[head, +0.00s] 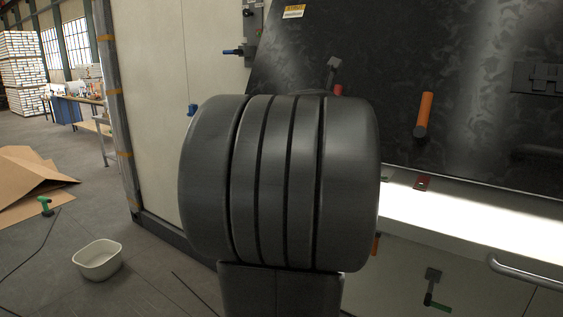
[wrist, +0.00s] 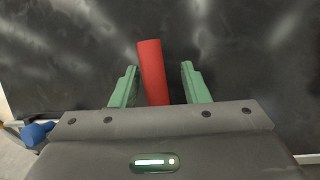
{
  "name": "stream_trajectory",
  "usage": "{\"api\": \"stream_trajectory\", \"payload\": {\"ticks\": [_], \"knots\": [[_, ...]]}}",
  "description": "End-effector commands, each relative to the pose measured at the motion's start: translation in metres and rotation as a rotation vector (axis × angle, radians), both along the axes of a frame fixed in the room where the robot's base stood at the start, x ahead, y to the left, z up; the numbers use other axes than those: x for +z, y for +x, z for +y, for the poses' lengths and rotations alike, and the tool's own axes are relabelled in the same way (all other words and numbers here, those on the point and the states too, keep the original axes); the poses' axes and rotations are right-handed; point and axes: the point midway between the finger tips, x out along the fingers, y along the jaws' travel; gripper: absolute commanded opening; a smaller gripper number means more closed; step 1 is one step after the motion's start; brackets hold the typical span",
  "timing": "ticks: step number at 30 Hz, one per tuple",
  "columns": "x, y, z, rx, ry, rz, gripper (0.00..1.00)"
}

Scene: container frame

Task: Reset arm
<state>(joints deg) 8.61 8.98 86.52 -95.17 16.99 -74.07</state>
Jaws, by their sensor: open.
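My gripper (wrist: 158,82) shows in the wrist view with two green fingers spread apart, so it is open. A red cylindrical handle (wrist: 151,70) stands between the fingers in that view, with a gap on each side. Its lower end is hidden behind the gripper body. Behind it is a dark mottled panel (wrist: 240,50). In the head view a large dark ribbed part of my arm fills the middle and hides my gripper. A small bit of red (head: 338,89) shows just above that arm part, against the dark panel (head: 400,60).
An orange handle (head: 425,115) sticks out from the panel, right of my arm. A lit white ledge (head: 470,215) and a metal bar handle (head: 525,275) lie below. A white basin (head: 98,260) and cardboard (head: 30,185) lie on the floor at left. A blue knob (wrist: 36,132) shows lower left.

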Motion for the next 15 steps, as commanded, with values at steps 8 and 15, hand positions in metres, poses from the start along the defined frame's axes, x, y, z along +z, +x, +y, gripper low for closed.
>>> {"api": "stream_trajectory", "payload": {"ticks": [8, 15], "knots": [[-0.0015, -0.0044, -0.0046, -0.058, 0.091, -0.063, 0.41], [-0.0006, -0.0049, -0.0051, -0.062, 0.099, -0.068, 0.41]]}}
